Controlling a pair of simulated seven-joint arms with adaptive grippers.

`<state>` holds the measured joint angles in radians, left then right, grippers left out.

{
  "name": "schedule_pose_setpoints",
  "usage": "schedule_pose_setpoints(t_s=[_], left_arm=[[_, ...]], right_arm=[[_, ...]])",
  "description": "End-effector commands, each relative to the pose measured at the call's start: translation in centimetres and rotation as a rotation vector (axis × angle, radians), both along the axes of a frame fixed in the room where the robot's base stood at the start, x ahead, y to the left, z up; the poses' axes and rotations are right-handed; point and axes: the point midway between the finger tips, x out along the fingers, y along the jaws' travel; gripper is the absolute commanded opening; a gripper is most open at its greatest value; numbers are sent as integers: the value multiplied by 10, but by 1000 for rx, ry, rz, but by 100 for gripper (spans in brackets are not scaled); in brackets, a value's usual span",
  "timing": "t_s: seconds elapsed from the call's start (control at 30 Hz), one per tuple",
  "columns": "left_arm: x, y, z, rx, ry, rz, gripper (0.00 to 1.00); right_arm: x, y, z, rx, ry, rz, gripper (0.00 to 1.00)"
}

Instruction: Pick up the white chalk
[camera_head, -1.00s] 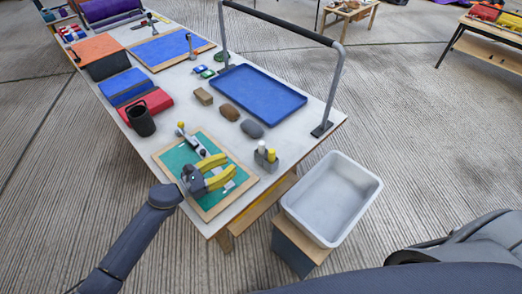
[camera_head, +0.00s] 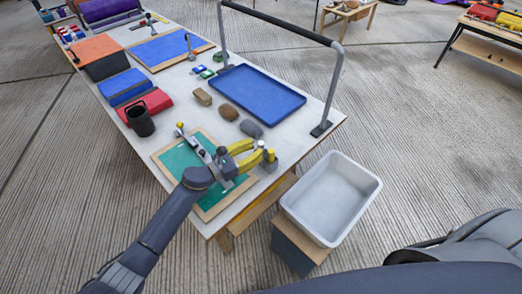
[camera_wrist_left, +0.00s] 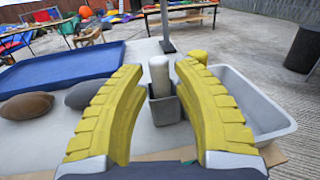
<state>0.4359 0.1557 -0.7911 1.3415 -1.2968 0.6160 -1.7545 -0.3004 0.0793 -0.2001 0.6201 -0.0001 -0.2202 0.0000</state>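The white chalk (camera_wrist_left: 159,74) stands upright in a small grey holder (camera_wrist_left: 165,110) in the left wrist view. The holder also shows near the table's front right corner in the head view (camera_head: 270,166). In the wrist view, the white chalk appears between the fingers with gaps on both sides. My right gripper is not in view.
A green board (camera_head: 180,158) with a wooden frame lies under my left gripper. Dark stones (camera_head: 251,129) and a blue tray (camera_head: 258,91) lie beyond. A metal frame (camera_head: 334,90) rises at the table's right edge. A white bin (camera_head: 330,198) stands beside the table.

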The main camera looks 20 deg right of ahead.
Motion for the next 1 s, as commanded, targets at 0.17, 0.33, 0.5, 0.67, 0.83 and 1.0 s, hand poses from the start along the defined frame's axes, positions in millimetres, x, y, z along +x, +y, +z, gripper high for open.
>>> schedule_pose_setpoints(t_s=[0.17, 0.33, 0.5, 0.67, 0.83, 1.0], left_arm=[[6, -15, 0, 0, -1, 1, 29], [7, -19, 0, 1, -1, 1, 29], [7, -19, 0, 1, -1, 1, 29], [7, -19, 0, 1, -1, 1, 14], [7, -18, 0, 1, -1, 1, 1], [7, -18, 0, 0, -1, 1, 0]], right_arm=[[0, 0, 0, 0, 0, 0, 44], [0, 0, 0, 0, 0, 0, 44], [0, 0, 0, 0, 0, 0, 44], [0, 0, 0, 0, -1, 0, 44], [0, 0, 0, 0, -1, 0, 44], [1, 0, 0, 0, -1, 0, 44]])
